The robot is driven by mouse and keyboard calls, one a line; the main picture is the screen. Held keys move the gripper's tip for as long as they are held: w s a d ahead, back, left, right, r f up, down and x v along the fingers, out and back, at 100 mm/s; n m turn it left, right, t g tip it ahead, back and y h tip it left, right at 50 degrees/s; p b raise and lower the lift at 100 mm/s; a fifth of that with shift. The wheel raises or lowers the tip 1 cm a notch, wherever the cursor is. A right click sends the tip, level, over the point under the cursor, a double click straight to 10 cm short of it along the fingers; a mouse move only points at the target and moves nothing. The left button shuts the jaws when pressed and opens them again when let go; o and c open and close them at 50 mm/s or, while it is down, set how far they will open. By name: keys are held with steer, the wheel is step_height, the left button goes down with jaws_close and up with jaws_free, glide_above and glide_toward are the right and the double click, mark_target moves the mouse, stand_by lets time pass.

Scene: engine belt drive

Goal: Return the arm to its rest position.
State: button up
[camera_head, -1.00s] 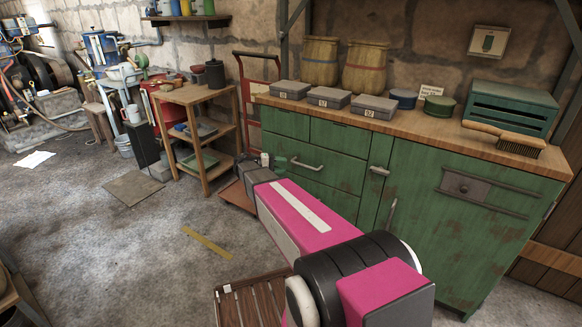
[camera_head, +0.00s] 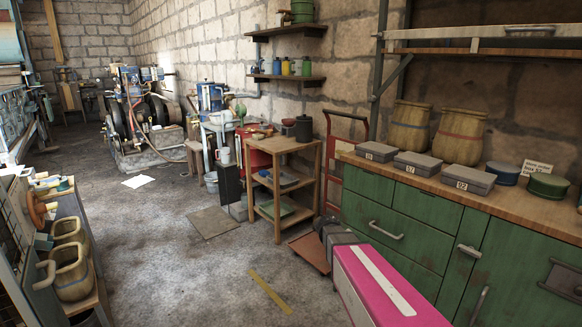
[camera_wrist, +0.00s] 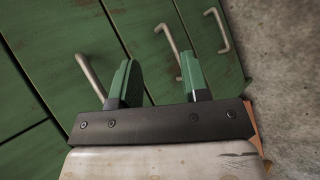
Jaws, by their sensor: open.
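My arm (camera_head: 385,287) shows in the head view as a magenta link with a white stripe, reaching in from the bottom right in front of the green cabinet (camera_head: 405,211). In the wrist view my gripper (camera_wrist: 157,75) has two green fingers standing well apart, with nothing between them. It is open and empty. Beyond the fingers are the green cabinet's drawer fronts and metal handles (camera_wrist: 168,40). The fingers look clear of the handles, though the exact gap cannot be told. The gripper's fingers cannot be made out in the head view.
Grey boxes (camera_head: 468,179) and woven baskets (camera_head: 461,134) stand on the cabinet's wooden top. A wooden shelf stand (camera_head: 278,187) and a red hand truck (camera_head: 343,120) are left of it. The middle floor (camera_head: 180,270) is mostly open.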

steer(key=s+a+m+t+y, duration=0.1)
steer(key=s+a+t+y, duration=0.1)
steer(key=s+a+y, duration=0.7)
steer(key=s+f, duration=0.1)
steer(key=s, duration=0.3)
steer(key=shift+s+a+y, duration=0.15)
steer(key=shift+a+y, duration=0.1)
steer(key=shift+y, duration=0.15)
